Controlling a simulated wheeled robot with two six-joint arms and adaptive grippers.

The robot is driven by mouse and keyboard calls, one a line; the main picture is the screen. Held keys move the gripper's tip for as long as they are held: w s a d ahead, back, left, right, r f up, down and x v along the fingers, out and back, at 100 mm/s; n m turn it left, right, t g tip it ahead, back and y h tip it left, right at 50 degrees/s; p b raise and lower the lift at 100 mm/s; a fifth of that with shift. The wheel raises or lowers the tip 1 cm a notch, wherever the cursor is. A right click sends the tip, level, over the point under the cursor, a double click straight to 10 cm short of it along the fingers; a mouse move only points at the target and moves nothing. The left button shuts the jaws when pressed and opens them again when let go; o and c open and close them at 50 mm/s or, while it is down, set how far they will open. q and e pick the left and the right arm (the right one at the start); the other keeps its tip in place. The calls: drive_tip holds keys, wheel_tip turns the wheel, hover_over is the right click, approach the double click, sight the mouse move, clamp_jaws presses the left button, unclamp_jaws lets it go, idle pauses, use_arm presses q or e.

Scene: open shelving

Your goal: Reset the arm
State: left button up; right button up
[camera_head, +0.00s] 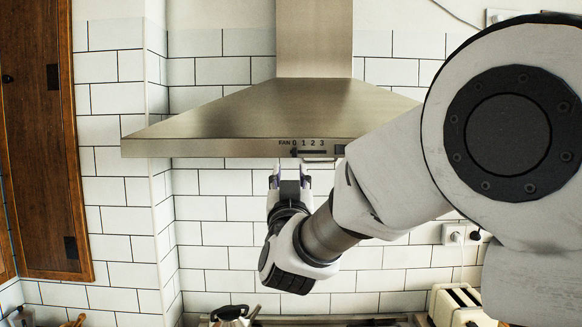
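My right arm reaches in from the right side of the head view. Its gripper (290,174) points upward just below the front edge of the steel range hood (262,112). The two fingers stand apart with nothing seen between them. The hood's front strip carries a "FAN 0 1 2 3" control (308,150) just above the fingertips. I cannot tell whether a fingertip touches the hood. My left gripper is not in the view.
A wooden cabinet door (40,140) is at the left. A kettle (230,314) shows at the bottom edge. A cream toaster (456,304) and a wall socket (453,234) are at the lower right. The tiled wall (215,255) left of the gripper is clear.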

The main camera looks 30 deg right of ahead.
drive_tip(key=w+f+n+g+y+b, duration=0.2)
drive_tip(key=w+f+b, duration=0.1)
drive_tip(key=f, duration=1.3)
drive_tip(key=w+f+n+g+y+b, duration=0.1)
drive_tip(key=w+f+g+b, duration=0.15)
drive_tip(key=f, duration=1.35)
drive_tip(key=s+f+n+g+y+b, duration=0.1)
drive_tip(key=s+f+b, duration=0.15)
drive_tip(key=f, duration=0.85)
drive_tip(key=s+f+n+g+y+b, duration=0.1)
drive_tip(key=s+f+g+y, duration=0.15)
drive_tip(key=f, duration=0.95)
drive_tip(key=s+a+f+n+g+y+b, duration=0.1)
drive_tip(key=s+a+f+g+b, duration=0.15)
drive_tip(key=s+f, duration=0.8)
drive_tip(key=s+a+f+n+g+y+b, duration=0.15)
drive_tip(key=s+f+g, duration=0.25)
drive_tip(key=s+f, duration=0.7)
drive_tip(key=s+a+f+m+g+y, duration=0.1)
drive_tip(key=s+a+f+g, duration=0.1)
drive_tip(key=s, duration=0.4)
drive_tip(key=s+a+f+g+y+b, duration=0.1)
drive_tip(key=s+f+g, duration=0.1)
drive_tip(key=s+f, duration=0.2)
drive_tip(key=shift+s+a+m+g+y, duration=0.35)
drive_tip(key=shift+s+a+y, duration=0.05)
drive_tip(key=shift+s, duration=0.55)
drive_tip(key=shift+w+f, duration=0.1)
